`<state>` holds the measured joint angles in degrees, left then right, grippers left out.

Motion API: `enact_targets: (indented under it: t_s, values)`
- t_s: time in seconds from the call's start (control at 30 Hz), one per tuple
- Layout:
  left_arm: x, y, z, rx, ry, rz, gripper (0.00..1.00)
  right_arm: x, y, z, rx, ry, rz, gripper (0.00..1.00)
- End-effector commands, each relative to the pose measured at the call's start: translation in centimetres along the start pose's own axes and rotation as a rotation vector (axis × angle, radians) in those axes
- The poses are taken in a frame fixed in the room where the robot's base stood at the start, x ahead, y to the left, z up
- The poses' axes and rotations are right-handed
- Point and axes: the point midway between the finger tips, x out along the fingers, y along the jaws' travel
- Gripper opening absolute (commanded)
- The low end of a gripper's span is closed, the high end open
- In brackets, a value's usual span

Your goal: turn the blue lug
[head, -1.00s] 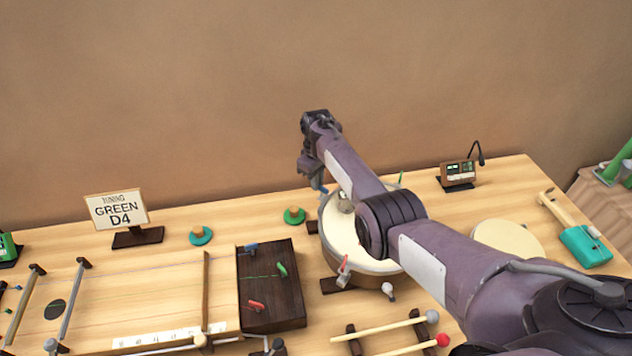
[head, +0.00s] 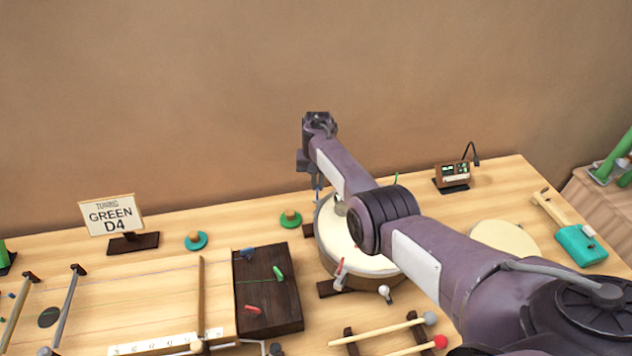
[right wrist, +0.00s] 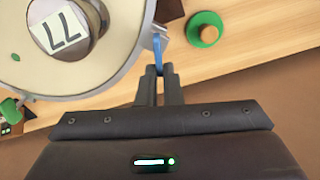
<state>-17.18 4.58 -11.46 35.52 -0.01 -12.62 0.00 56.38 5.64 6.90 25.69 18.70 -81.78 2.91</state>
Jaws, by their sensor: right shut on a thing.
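The round drum (head: 325,235) with a cream head stands near the back of the table. The blue lug (right wrist: 158,47) is on its rim, upright in the right wrist view. My right gripper (right wrist: 159,70) is shut on the lug's end, just outside the rim. In the head view my right gripper (head: 317,186) is at the drum's back left edge, its fingertips small and hard to see. A red lug (head: 341,268) and a green lug (head: 396,179) are elsewhere on the rim. My left gripper is not in view.
A dark block (head: 267,305) with coloured pegs is left of the drum. Mallets (head: 385,328) lie in front. A sign reading GREEN D4 (head: 112,218) and a small meter (head: 452,176) stand at the back.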

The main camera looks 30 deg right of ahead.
Motion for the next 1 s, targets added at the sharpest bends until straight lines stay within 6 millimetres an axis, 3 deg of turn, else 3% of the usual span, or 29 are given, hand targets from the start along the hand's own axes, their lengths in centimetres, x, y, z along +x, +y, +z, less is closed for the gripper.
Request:
enact_targets:
  t_s: [0.4, 1.0]
  values:
    - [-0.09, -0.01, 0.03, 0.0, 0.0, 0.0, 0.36, 0.06, 0.36, 0.09, 0.207, -0.001, 0.001, 0.0]
    - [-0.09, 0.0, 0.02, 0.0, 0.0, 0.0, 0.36, 0.08, 0.41, 0.11, 0.241, -0.001, 0.001, 0.0]
